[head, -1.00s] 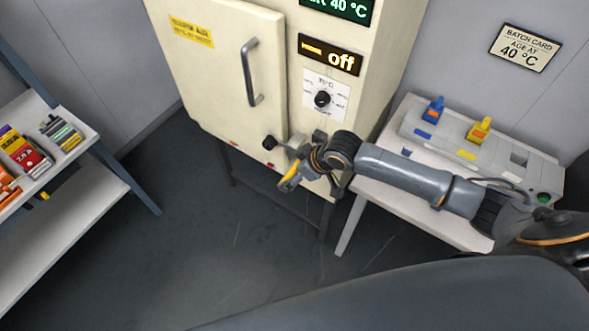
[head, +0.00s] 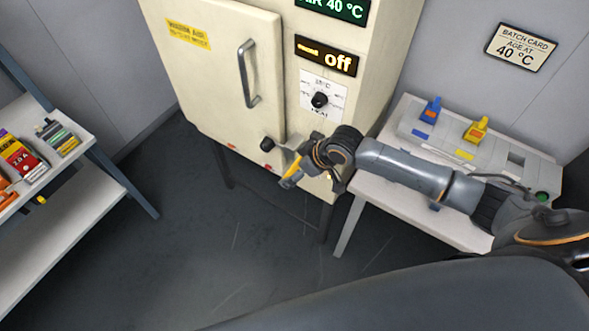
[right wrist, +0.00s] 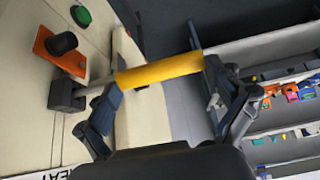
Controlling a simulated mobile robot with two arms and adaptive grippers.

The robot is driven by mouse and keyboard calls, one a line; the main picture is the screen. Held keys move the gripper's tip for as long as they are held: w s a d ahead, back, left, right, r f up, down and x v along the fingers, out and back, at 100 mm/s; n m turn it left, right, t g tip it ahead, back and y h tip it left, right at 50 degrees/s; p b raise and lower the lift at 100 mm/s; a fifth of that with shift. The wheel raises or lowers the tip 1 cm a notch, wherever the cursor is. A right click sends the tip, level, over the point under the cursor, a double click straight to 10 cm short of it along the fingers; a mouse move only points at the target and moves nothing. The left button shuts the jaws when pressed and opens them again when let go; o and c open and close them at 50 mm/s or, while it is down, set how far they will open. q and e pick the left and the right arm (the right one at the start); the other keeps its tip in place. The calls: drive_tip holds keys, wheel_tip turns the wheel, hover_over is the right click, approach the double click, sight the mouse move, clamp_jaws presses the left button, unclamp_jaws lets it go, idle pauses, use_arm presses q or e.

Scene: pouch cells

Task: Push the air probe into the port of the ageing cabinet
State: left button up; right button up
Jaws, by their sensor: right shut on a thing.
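My right gripper (head: 292,172) is in front of the lower right part of the cream ageing cabinet (head: 205,95). In the right wrist view its two fingers (right wrist: 160,90) stand at either side of a yellow cylinder (right wrist: 160,71), which looks like the air probe's handle, and are shut on it. A pale rod runs from the cylinder's left end towards a dark grey block (right wrist: 66,94) by the cabinet face. I cannot tell whether the probe's tip is in a port; the port opening is not clearly visible. My left gripper is not in view.
A black knob (head: 267,143) and door handle (head: 248,73) stick out from the cabinet. The display (head: 326,55) reads off, above a heat dial (head: 319,100). A white table (head: 410,210) is at right, a shelf (head: 75,215) at left. The floor between is clear.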

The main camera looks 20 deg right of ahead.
drive_tip(key=shift+w+d+b, duration=0.4)
drive_tip(key=shift+w+d, duration=0.5)
drive_tip(key=shift+d, duration=0.25)
drive_tip(key=shift+w+d+b, duration=0.35)
drive_tip(key=shift+w+d, duration=0.5)
drive_tip(key=shift+d, duration=0.3)
drive_tip(key=o, duration=0.8)
drive_tip(key=shift+r, duration=0.1)
drive_tip(key=shift+w, duration=0.1)
drive_tip(key=v, duration=1.2)
